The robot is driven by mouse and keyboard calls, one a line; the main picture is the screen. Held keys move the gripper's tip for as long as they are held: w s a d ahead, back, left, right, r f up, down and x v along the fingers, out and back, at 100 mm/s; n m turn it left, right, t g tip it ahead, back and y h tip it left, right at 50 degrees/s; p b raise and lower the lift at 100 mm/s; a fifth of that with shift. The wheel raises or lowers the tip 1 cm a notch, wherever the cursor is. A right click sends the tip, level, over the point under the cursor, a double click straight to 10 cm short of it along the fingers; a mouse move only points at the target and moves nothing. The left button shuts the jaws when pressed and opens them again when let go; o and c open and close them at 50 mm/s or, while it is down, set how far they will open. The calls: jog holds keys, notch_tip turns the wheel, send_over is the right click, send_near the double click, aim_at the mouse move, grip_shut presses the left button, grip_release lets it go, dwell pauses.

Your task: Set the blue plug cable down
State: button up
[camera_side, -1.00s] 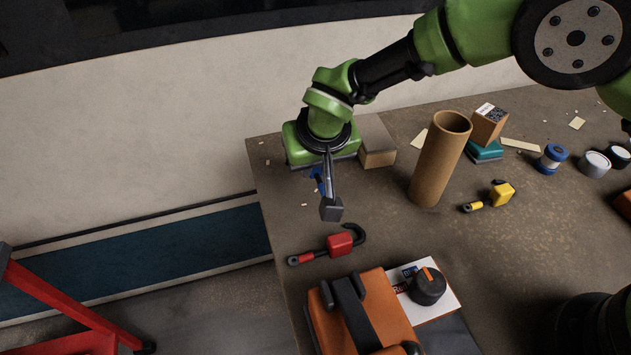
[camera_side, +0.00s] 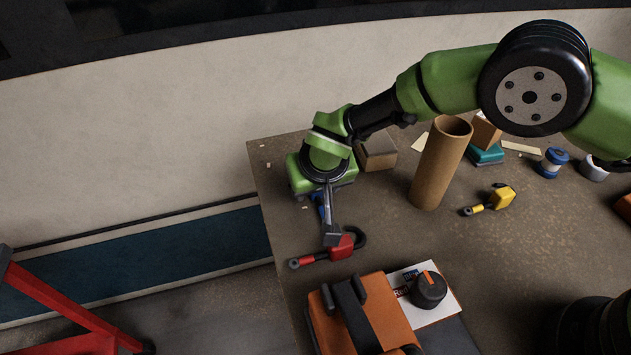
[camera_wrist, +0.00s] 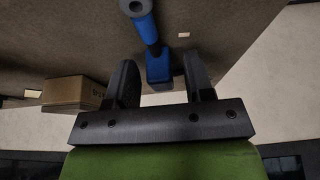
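My gripper (camera_side: 331,235) points down at the left part of the table, low over it. In the wrist view its two dark fingers (camera_wrist: 160,75) stand on either side of the blue plug cable (camera_wrist: 156,62). The blue plug cable has a blue block, a blue sleeve and a grey round end. It appears held between the fingers, though the contact faces are hard to see. In the side view only a small part of the blue plug cable (camera_side: 318,199) shows, the rest hidden behind the gripper. I cannot tell whether it touches the table.
A red plug cable (camera_side: 340,248) lies close by the fingertips in the side view. A brown box (camera_side: 378,152), a tall cardboard tube (camera_side: 440,165) and a yellow plug cable (camera_side: 492,200) stand or lie to the right. An orange case (camera_side: 365,320) is at the front. The table's left edge is near.

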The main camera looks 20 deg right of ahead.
aim_at(324, 213)
jog(key=shift+r, duration=0.1)
jog(key=v, duration=1.2)
jog(key=shift+r, duration=0.1)
jog(key=s+d+r+m, duration=0.2)
jog(key=s+d+r, duration=0.2)
jog(key=d+r, duration=1.1)
jog(key=s+d+r+m+t+y, duration=0.1)
jog(key=s+d, duration=0.3)
jog(key=s, duration=0.4)
jog(key=s+d+r+m+t+y, duration=0.1)
jog(key=s+d+r, duration=0.2)
jog(key=s, duration=0.5)
jog(key=shift+s+d+t, duration=0.2)
jog(key=shift+d+t, duration=0.2)
